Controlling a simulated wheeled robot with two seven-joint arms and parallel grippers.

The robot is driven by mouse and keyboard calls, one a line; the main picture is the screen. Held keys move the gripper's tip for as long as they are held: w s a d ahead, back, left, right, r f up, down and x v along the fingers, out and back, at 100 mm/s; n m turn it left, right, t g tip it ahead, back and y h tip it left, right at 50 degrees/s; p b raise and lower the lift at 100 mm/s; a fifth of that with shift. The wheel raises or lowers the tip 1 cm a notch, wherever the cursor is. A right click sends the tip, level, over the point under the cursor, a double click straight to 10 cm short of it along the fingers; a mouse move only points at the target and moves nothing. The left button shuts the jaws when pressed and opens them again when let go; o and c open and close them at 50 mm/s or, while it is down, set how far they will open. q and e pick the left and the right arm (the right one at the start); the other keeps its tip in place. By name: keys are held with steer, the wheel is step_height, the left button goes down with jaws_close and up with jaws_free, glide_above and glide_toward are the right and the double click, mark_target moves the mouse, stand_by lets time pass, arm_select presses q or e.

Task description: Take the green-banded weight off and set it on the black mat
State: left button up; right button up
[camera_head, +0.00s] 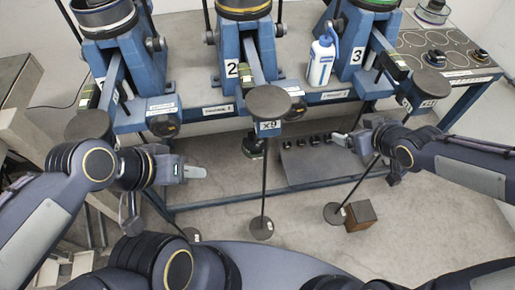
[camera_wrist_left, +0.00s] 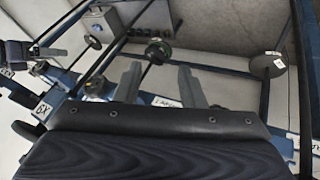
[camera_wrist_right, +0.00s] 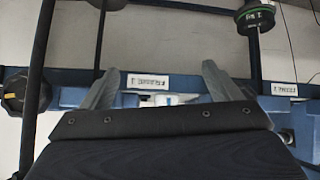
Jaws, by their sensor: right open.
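The green-banded weight (camera_wrist_right: 256,17) is a dark disc with a bright green rim, on a thin upright rod at the top right of the right wrist view. My left gripper (camera_head: 195,171) is open and empty, left of that weight. My right gripper (camera_head: 350,140) is open and empty, to its right. I cannot tell for certain which surface is the black mat.
A dark grey panel (camera_head: 330,163) on the low shelf bears several small dark weights. A blue and white bottle (camera_head: 321,58) stands between levers 2 and 3. Thin rods with round discs (camera_head: 261,228) hang low in front. A brown block (camera_head: 360,216) is on the floor.

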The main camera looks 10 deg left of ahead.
steer(key=w+a+f+n+y+b, duration=0.2)
steer(key=a+f+n+y, duration=0.2)
steer(key=a+f, duration=0.5)
steer(key=n+g+y+b, duration=0.2)
steer(key=n+g+y, duration=0.1)
steer(key=y, duration=0.2)
glide_toward(261, 144)
steer(key=w+a+r, duration=0.1)
steer(key=a, duration=0.2)
steer(key=a+f+b, duration=0.1)
steer(key=a+b, duration=0.1)
steer(key=w+a+f+b, duration=0.1)
steer(key=a+f+b, duration=0.1)
steer(key=w+a+f+b, duration=0.1)
steer(key=a+f+b, duration=0.1)
steer(key=shift+w, duration=0.25)
arm_select(q)
step_height(261, 144, down, 12)
steer(key=shift+b, duration=0.45)
arm_select(e)
steer(key=shift+x, duration=0.95)
steer(key=shift+w, duration=0.1)
steer(key=shift+c, duration=0.4)
steer(key=c, duration=1.2)
arm_select(q)
steer(key=shift+r, duration=0.1)
arm_select(e)
steer(key=shift+r, duration=0.15)
